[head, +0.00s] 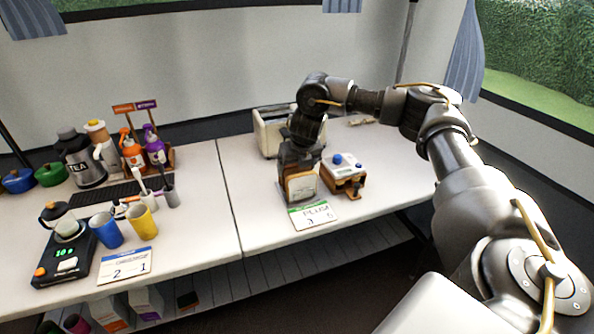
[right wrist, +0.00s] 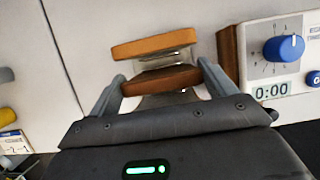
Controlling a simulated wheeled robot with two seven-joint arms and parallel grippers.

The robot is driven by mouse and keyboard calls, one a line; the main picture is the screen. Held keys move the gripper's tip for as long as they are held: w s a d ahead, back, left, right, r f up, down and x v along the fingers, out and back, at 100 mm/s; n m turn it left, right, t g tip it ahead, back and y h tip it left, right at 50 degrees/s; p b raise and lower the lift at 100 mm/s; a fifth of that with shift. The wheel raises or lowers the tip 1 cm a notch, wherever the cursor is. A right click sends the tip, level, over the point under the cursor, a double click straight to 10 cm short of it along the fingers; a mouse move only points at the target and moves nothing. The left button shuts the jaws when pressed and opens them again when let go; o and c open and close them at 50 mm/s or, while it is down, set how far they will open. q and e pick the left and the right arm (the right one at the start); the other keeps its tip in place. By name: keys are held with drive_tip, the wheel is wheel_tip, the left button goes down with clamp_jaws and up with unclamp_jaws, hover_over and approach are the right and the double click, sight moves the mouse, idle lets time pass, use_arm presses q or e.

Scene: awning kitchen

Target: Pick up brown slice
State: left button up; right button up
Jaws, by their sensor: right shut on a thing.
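My right gripper (head: 299,160) is lowered over bread slices on the right half of the counter. In the right wrist view its two fingers (right wrist: 161,76) are shut on the darker brown slice (right wrist: 162,82), one finger at each side. A lighter orange-brown slice (right wrist: 155,46) stands just in front of it, upright and parallel, with a metal holder partly visible between them. In the head view the lighter slice (head: 302,186) faces me, and the brown slice is mostly hidden behind it and the gripper. My left gripper is not in view.
A toaster with a blue knob (head: 342,174) stands close to the right of the slices. A cream bin (head: 262,134) stands behind. A white menu card (head: 313,215) lies in front. Cups, bottles and a scale (head: 66,257) fill the left side; the middle counter is clear.

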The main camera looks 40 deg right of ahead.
wheel_tip(320, 180, up, 5)
drive_tip(key=shift+r, duration=0.1)
wheel_tip(320, 180, up, 4)
drive_tip(key=shift+r+p, duration=0.15)
drive_tip(key=shift+p, duration=0.85)
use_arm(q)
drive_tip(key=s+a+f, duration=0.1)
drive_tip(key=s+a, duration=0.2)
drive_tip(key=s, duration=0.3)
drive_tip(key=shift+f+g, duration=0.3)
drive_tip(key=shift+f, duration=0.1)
use_arm(e)
drive_tip(key=shift+r, duration=0.1)
